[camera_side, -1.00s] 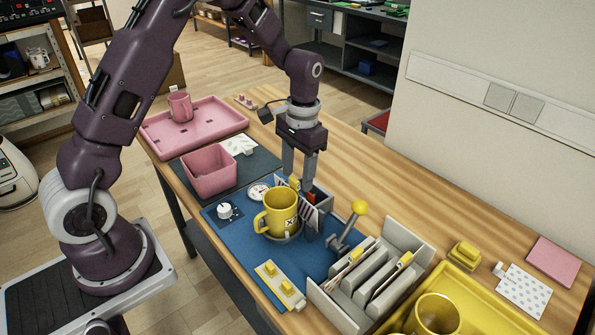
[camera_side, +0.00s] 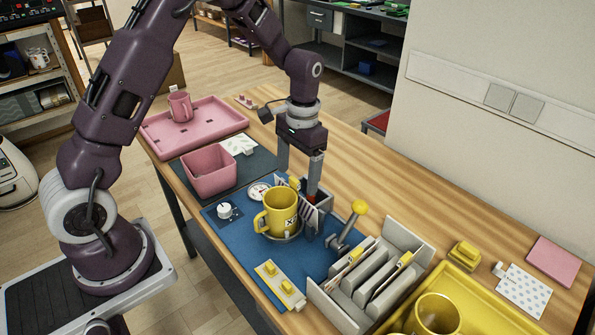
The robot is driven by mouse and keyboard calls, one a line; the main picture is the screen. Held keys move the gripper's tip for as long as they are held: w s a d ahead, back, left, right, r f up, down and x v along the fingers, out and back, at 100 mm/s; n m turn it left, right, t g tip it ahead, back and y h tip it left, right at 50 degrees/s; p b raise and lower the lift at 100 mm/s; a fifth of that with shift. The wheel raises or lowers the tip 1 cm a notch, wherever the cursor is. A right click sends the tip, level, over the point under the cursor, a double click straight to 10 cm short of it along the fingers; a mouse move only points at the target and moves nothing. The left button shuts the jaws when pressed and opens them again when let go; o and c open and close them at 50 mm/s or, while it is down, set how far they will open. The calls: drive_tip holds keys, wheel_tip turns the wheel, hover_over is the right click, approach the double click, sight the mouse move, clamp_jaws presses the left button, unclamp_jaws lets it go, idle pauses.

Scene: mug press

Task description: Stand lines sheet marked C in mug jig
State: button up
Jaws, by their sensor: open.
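A yellow mug (camera_side: 282,211) with a dark mark stands in the mug jig (camera_side: 285,237) on the blue mat. A sheet with dark lines (camera_side: 310,214) stands upright beside the mug on its right, at the jig; I cannot read a letter C on it. My gripper (camera_side: 299,186) is open, pointing down just behind the mug, with its fingers apart on either side of the jig's back part. The right fingertip hides part of the jig, and the mug hides the rest of the sheet's near side.
A lever with a yellow knob (camera_side: 359,207) stands right of the jig. A grey rack (camera_side: 372,277) holds upright sheets at the front right. A pink bin (camera_side: 209,172) stands at left. The wooden table behind the jig is clear.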

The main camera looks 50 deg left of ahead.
drive_tip(key=shift+r, duration=3)
drive_tip(key=s+d+r+t, duration=0.2)
drive_tip(key=s+r, duration=0.3)
drive_tip(key=r, duration=0.4)
drive_tip(key=s+d+r+t, duration=0.1)
drive_tip(key=s+r+t, duration=0.1)
drive_tip(key=s, duration=0.7)
drive_tip(key=s+d+r+t, duration=0.2)
drive_tip(key=s, duration=0.8)
drive_tip(key=shift+s+r+t, duration=0.25)
drive_tip(key=shift+r+t, duration=0.05)
drive_tip(key=shift+r, duration=0.1)
